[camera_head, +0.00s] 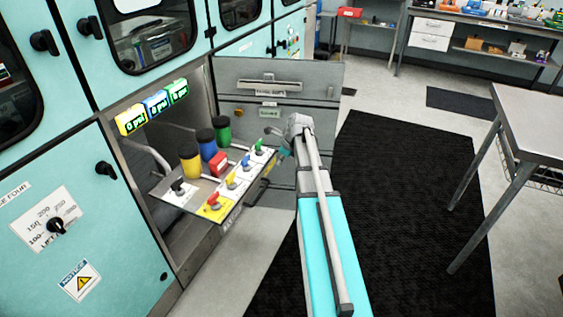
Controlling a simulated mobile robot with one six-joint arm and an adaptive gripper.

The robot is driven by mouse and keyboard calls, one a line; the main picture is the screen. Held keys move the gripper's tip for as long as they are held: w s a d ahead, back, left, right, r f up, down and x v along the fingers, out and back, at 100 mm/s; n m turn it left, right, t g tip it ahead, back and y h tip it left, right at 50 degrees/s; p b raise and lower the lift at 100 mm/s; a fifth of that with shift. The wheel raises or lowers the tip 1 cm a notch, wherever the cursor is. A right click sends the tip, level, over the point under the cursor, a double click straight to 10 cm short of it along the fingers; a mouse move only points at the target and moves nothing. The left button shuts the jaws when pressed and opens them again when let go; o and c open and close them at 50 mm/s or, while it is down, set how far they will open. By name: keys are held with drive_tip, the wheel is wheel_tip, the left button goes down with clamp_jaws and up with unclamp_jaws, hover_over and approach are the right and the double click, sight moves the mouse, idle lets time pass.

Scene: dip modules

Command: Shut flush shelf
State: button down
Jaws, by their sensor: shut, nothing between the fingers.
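The shelf (213,187) sticks out of an open bay in the teal cabinet. It carries yellow (190,163), blue (207,144) and green (222,129) canisters and a red block (218,162). Its front panel (216,210) has a row of coloured levers, and a dark bar runs along the front edge. My arm reaches up from the bottom of the picture. My gripper (273,131) is small in view, just beyond the shelf's far right corner and in front of the open grey door. It is shut and holds nothing visible. I cannot tell whether it touches anything.
The grey door (290,82) stands swung open behind the shelf and my gripper. Green, blue and yellow displays (157,103) hang at the bay's top edge. A metal table (535,120) stands at right. The dark mat (405,200) between is clear.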

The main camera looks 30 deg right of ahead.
drive_tip(key=b, duration=0.7)
approach(261, 177)
drive_tip(key=shift+s+d+f, duration=0.6)
drive_tip(key=shift+s+f, duration=0.45)
drive_tip(key=shift+f, duration=1.05)
drive_tip(key=shift+w+a+f, duration=0.15)
drive_tip(key=shift+w, duration=0.1)
drive_tip(key=shift+w+a, duration=1.1)
drive_tip(key=shift+w, duration=0.3)
drive_tip(key=shift+w+d, duration=0.1)
drive_tip(key=shift+w, duration=0.05)
